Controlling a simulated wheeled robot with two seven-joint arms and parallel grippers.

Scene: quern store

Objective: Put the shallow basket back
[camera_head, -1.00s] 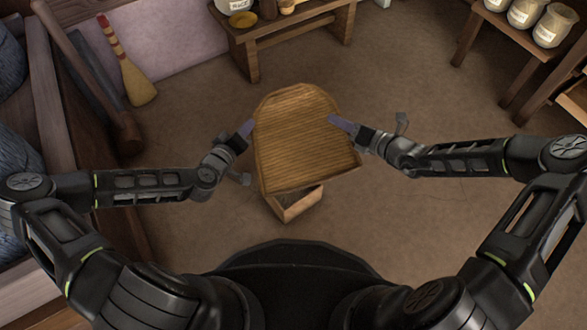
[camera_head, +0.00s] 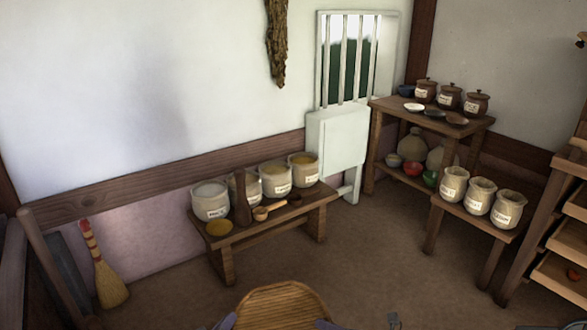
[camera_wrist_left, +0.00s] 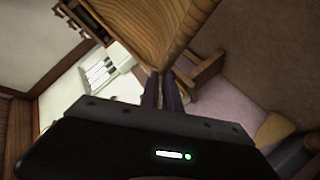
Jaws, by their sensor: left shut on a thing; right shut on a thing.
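The shallow basket (camera_head: 282,304), woven and light brown, shows only its far, rounded end at the bottom edge of the head view. My left gripper (camera_head: 226,322) is shut on its left side and my right gripper (camera_head: 325,324) is shut on its right side; only the finger tips show there. In the left wrist view the basket (camera_wrist_left: 160,25) fills the top middle, and the left gripper's fingers (camera_wrist_left: 166,92) meet its edge. The basket's near part is cut off from view.
A low bench (camera_head: 228,263) with several crocks, a scoop and a yellow dish stands ahead. A broom (camera_head: 108,275) leans at left. A wooden table (camera_head: 432,116) and low bench (camera_head: 448,211) with jars stand right, beside a rack (camera_head: 560,279) with trays.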

